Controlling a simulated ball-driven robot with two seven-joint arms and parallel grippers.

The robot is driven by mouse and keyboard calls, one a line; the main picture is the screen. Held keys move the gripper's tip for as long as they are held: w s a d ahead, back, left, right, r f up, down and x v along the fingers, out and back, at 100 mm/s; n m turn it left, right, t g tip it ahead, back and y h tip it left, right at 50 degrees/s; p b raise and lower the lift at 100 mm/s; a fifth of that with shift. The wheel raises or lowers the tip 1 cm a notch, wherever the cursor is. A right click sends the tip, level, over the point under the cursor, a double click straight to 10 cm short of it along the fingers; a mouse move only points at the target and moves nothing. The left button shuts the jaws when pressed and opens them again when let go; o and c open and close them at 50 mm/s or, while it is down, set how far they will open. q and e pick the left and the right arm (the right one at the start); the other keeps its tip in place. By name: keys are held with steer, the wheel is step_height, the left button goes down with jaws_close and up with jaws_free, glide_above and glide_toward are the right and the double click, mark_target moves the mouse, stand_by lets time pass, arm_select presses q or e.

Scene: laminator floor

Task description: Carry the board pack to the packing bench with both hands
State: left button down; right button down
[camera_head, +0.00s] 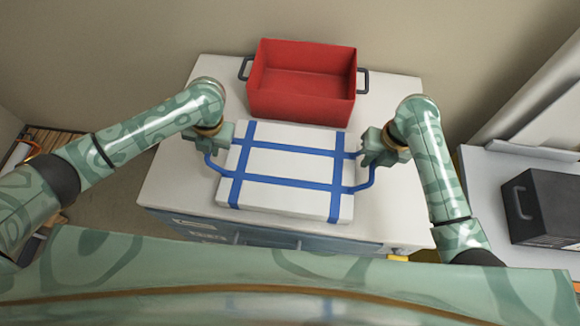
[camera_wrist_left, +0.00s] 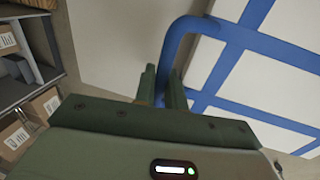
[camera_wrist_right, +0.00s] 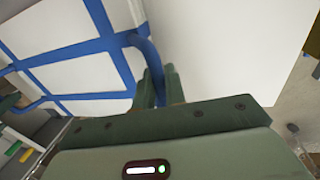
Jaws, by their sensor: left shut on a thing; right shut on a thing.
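The board pack (camera_head: 290,165) is a flat white block with blue straps and a blue loop handle on each side. In the head view it is over the front part of a white-topped cabinet (camera_head: 165,180); I cannot tell whether it touches the top. My left gripper (camera_head: 214,142) is shut on the pack's left handle, which shows between its fingers in the left wrist view (camera_wrist_left: 172,75). My right gripper (camera_head: 376,150) is shut on the right handle, also seen in the right wrist view (camera_wrist_right: 150,65). I cannot tell which surface is the packing bench.
A red open bin (camera_head: 300,110) with dark side handles stands behind the pack on the same top. At the right, a grey surface (camera_head: 490,185) carries a black box (camera_head: 540,207). Shelves with cardboard boxes (camera_wrist_left: 45,105) show in the left wrist view.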

arm_select(q)
steer(key=shift+r, duration=0.15)
arm_select(e)
steer(key=shift+r, duration=0.15)
stand_by(0.5)
